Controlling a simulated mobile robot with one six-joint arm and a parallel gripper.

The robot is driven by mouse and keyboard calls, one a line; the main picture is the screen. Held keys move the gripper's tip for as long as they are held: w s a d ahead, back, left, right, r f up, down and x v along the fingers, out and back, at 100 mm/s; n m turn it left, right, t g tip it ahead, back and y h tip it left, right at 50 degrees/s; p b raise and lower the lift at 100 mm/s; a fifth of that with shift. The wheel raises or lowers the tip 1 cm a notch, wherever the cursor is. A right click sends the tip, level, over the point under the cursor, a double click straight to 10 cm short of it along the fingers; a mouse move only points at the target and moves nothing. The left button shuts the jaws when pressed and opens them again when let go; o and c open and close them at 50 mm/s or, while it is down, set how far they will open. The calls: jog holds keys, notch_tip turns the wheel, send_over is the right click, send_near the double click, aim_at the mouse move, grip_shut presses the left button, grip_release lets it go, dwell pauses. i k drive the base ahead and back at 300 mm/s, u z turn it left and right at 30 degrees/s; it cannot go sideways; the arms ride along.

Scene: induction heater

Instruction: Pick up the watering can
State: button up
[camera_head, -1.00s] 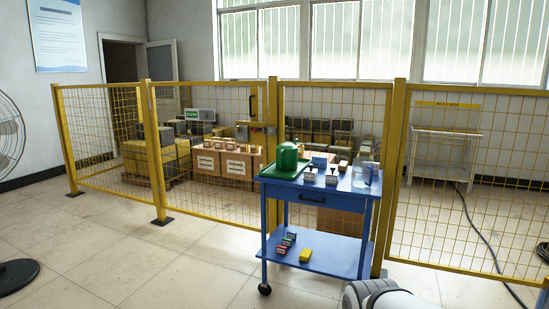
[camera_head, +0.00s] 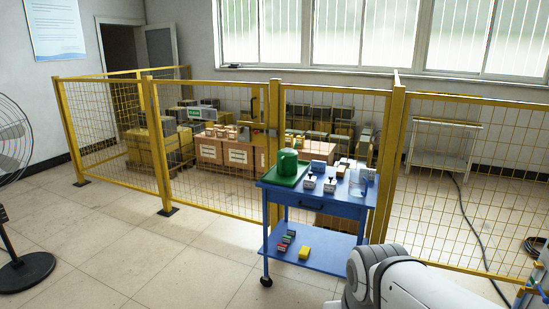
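A green watering can (camera_head: 288,162) stands upright on a green tray (camera_head: 285,177), at the left end of the top of a blue cart (camera_head: 316,200). Its spout and handle are too small to make out. The white and grey links of my arm show at the lower right, in front of the cart's right side. My gripper is not in view.
Small labelled blocks (camera_head: 309,182) and a clear container (camera_head: 358,186) share the cart top. A yellow block (camera_head: 305,253) lies on the lower shelf. A yellow mesh fence (camera_head: 210,155) stands right behind the cart. A fan (camera_head: 14,200) stands far left; the floor between is clear.

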aim_at(287, 158)
jog(key=u, duration=1.1)
jog(key=i, duration=4.35)
jog(key=z, duration=3.4)
jog(key=i, duration=0.35)
